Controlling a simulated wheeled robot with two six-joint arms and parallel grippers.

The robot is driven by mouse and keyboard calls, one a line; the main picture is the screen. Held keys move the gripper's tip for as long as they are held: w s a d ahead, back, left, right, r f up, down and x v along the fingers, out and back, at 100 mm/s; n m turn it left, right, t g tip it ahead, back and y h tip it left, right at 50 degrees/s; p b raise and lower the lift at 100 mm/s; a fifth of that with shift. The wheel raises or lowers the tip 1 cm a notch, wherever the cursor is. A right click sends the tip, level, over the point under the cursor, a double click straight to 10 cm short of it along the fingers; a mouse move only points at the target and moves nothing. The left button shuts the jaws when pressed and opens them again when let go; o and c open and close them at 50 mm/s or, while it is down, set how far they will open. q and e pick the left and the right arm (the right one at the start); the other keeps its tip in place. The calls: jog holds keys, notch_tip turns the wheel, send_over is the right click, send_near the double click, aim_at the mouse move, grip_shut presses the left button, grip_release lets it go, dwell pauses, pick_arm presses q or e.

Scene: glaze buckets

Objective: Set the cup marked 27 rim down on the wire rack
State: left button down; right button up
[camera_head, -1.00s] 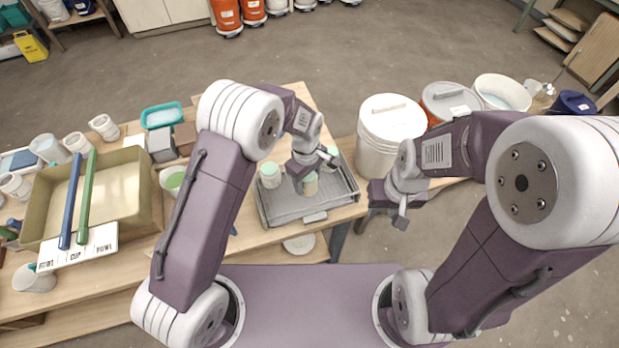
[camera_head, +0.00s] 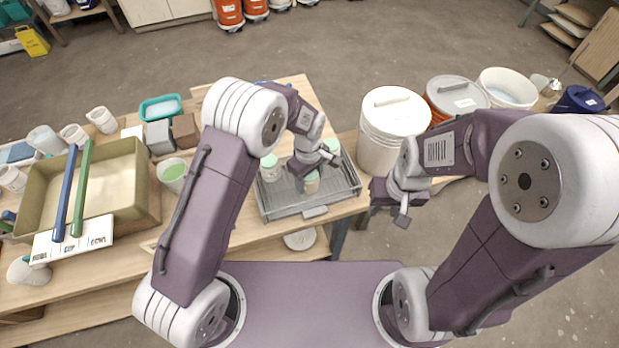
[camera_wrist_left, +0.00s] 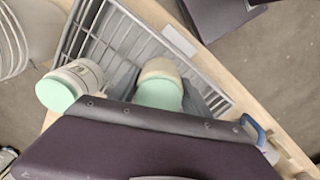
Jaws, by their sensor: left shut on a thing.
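The wire rack (camera_head: 288,209) sits in a grey tray on the table, and its bars show in the left wrist view (camera_wrist_left: 118,42). My left gripper (camera_head: 309,178) is low over the rack, shut on a pale cup (camera_head: 312,184) with a mint-green end up. This cup shows in the left wrist view (camera_wrist_left: 158,92), partly hidden by my gripper; no number is readable on it. I cannot tell whether it touches the bars. My right gripper (camera_head: 403,215) hangs right of the rack, away from the cups; its jaw opening is unclear.
Another mint-ended cup (camera_head: 270,167) stands at the rack's left, with a dark mark in the left wrist view (camera_wrist_left: 77,82). A third (camera_head: 332,147) is behind my gripper. A white bucket (camera_head: 392,135) stands right of the rack. A tan basin (camera_head: 140,195) is left.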

pick_arm(q)
jog(key=shift+f, duration=0.3)
dwell(0.4)
jog(key=shift+c, duration=2.1)
grip_release()
notch_tip(320, 180, up, 9)
jog(key=shift+s+r+b, duration=0.1)
jog(key=shift+b, duration=0.5)
jog(key=shift+a, duration=0.1)
